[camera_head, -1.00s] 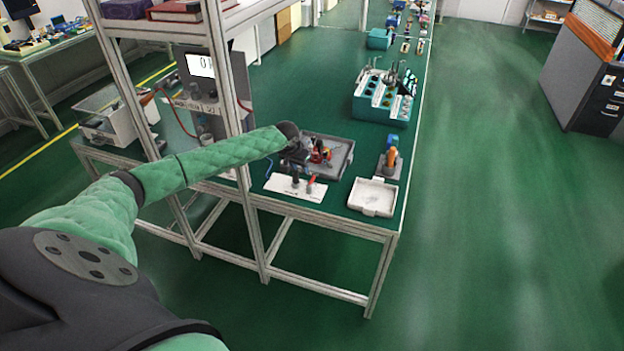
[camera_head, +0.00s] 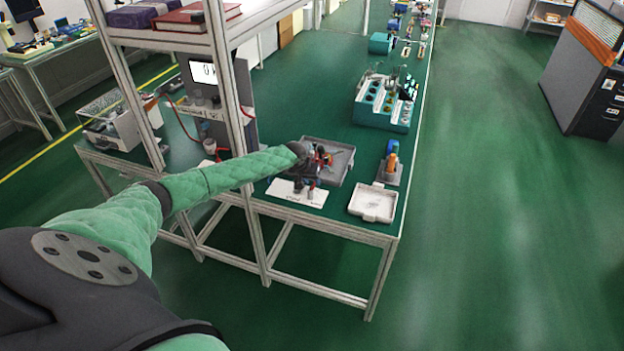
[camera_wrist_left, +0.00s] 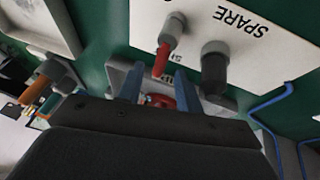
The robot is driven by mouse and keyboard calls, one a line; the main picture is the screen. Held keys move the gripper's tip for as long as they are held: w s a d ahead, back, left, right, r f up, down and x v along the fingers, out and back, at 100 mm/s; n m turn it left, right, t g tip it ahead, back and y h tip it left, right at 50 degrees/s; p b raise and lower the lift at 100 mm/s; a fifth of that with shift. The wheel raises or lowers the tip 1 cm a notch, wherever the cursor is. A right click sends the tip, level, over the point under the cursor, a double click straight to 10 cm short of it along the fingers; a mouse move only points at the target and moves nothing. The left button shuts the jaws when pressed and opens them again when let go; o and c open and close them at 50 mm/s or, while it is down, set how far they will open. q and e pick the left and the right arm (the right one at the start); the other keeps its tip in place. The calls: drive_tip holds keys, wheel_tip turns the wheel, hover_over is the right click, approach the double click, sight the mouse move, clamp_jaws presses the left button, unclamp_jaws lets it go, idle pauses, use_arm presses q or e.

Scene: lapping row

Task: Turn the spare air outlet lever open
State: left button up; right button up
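A white plate marked SPARE (camera_wrist_left: 280,52) lies on the green bench; it also shows in the head view (camera_head: 285,190). In the left wrist view a grey post (camera_wrist_left: 174,28) on it carries a red lever (camera_wrist_left: 161,60). A dark cylindrical fitting (camera_wrist_left: 214,65) stands beside the lever. A small label by the lever is partly legible. My left gripper (camera_wrist_left: 158,88) is open, with its two blue-grey fingers apart just short of the red lever and not visibly touching it. In the head view my left gripper (camera_head: 308,186) hangs over the plate and hides most of its fittings. My right gripper is out of view.
A grey tray (camera_head: 343,166) with red parts lies behind my gripper. A blue tube (camera_wrist_left: 270,130) lies near the plate.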

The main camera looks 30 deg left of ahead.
use_arm(q)
drive_tip(key=shift+w+f, duration=0.25)
drive_tip(key=shift+f, duration=0.15)
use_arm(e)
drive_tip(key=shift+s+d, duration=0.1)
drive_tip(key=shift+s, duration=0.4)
use_arm(q)
clamp_jaws()
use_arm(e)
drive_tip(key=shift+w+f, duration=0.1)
use_arm(q)
drive_tip(key=shift+d+f, duration=0.1)
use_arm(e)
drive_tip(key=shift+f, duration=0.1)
